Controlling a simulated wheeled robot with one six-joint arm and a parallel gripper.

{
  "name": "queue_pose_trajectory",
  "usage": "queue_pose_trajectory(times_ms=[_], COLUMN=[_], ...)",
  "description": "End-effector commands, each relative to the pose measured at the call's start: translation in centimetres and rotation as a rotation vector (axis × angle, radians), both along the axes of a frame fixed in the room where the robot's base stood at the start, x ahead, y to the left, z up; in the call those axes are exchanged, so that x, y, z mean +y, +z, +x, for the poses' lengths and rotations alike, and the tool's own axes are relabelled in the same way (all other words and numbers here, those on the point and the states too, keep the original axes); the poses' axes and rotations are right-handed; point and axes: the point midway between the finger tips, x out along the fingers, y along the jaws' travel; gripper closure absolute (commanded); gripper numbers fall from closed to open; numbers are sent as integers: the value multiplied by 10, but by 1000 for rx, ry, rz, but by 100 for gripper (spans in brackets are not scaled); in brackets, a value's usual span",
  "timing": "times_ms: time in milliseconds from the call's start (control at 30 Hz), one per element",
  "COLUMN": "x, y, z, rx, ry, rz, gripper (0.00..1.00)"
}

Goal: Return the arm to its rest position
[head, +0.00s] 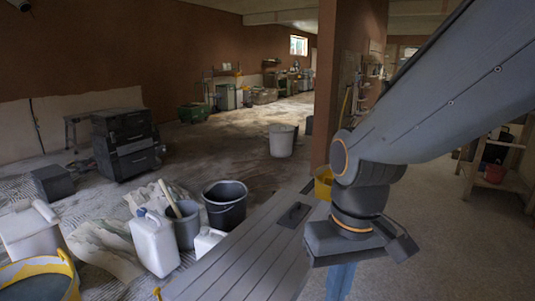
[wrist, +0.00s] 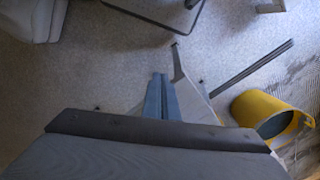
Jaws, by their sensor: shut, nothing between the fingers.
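My grey arm reaches in from the upper right of the head view and bends down at the wrist. My gripper (head: 341,283) points downward beside the right edge of the grey plank surface; its blue fingers run off the bottom of the picture. In the wrist view my gripper (wrist: 160,80) has its two blue fingers side by side, shut and empty, over pale speckled floor.
The plank surface (head: 245,270) carries a dark trowel (head: 293,214). A yellow bucket (head: 323,184) stands behind my wrist and shows in the wrist view (wrist: 245,103). Left are a black bucket (head: 225,210) and white canister (head: 153,243). Floor at right is open.

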Motion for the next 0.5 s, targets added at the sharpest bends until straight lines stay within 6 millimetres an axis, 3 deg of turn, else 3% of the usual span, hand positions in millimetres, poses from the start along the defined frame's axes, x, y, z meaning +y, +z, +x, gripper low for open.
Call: queue_pose_trajectory(times_ms=[267,500], x=[-18,-46], y=[25,56], z=[1,0], rx=[3,7], ry=[-54,-131], rz=[-12,-28], gripper=[100,100])
